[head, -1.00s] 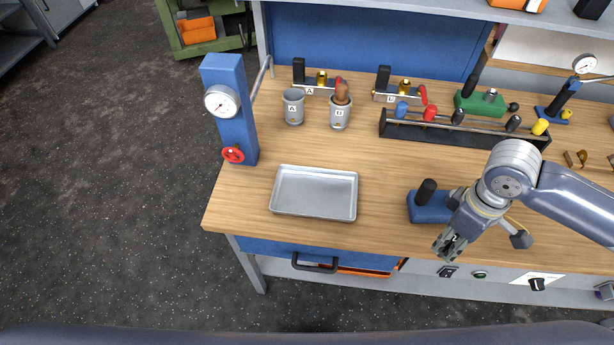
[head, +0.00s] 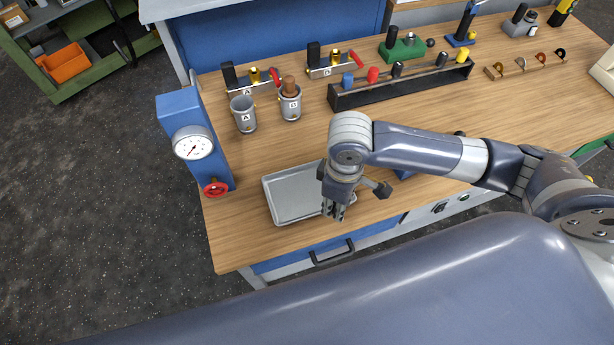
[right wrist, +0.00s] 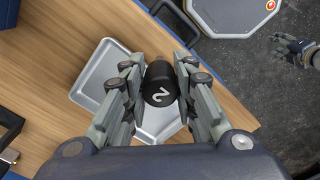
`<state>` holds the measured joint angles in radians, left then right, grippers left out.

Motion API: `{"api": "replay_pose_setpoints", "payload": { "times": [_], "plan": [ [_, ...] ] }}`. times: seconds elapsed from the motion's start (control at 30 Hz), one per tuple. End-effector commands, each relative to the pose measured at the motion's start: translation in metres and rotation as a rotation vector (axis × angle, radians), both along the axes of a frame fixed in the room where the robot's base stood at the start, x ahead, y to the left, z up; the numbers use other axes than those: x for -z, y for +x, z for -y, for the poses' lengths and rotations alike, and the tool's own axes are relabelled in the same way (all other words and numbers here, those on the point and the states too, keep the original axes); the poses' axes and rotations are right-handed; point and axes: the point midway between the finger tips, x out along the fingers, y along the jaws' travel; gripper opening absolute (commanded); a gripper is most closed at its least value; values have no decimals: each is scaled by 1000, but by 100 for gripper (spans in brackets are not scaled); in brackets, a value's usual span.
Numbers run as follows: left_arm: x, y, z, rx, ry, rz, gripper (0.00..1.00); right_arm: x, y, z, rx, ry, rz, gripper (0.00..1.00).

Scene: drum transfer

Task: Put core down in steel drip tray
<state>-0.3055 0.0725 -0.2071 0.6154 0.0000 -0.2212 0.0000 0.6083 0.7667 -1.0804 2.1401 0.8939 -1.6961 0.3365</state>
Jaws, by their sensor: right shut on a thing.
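The steel drip tray (head: 290,208) is a shallow, empty-looking silver tray near the bench's front left edge. My right gripper (head: 338,212) is above its right side in the head view and hides part of it. In the right wrist view my right gripper (right wrist: 157,88) is shut on the core (right wrist: 159,84), a black cylinder with a white 2 on its end. The tray (right wrist: 95,83) shows beneath and behind the core there. I cannot make out the core in the head view. A gripper at the right edge of the right wrist view looks like my left gripper (right wrist: 292,48); its jaws are unclear.
A blue gauge stand (head: 183,118) with a red handwheel is left of the tray. Cup A (head: 243,116) and cup B (head: 290,106) stand behind it. A black tool rack (head: 400,86) lies farther back. The bench between tray and cups is clear.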

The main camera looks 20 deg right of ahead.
Motion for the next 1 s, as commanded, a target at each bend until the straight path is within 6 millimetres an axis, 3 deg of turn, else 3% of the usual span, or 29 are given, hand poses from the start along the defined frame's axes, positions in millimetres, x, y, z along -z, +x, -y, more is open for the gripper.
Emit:
{"api": "replay_pose_setpoints", "payload": {
  "times": [0.17,0.4,0.7,1.0],
  "plan": [
    [-11,0,4,-2,-4,0,51,1,40,-13,1,1,1,0],
    [-20,7,-9,-5,11,11,51,5,82,-25,0,1,1,0],
    [-24,10,-11,-7,12,15,51,8,103,-31,0,1,1,0],
    [-36,10,-8,-5,10,15,51,44,103,-31,-1,1,1,0]
  ]
}}
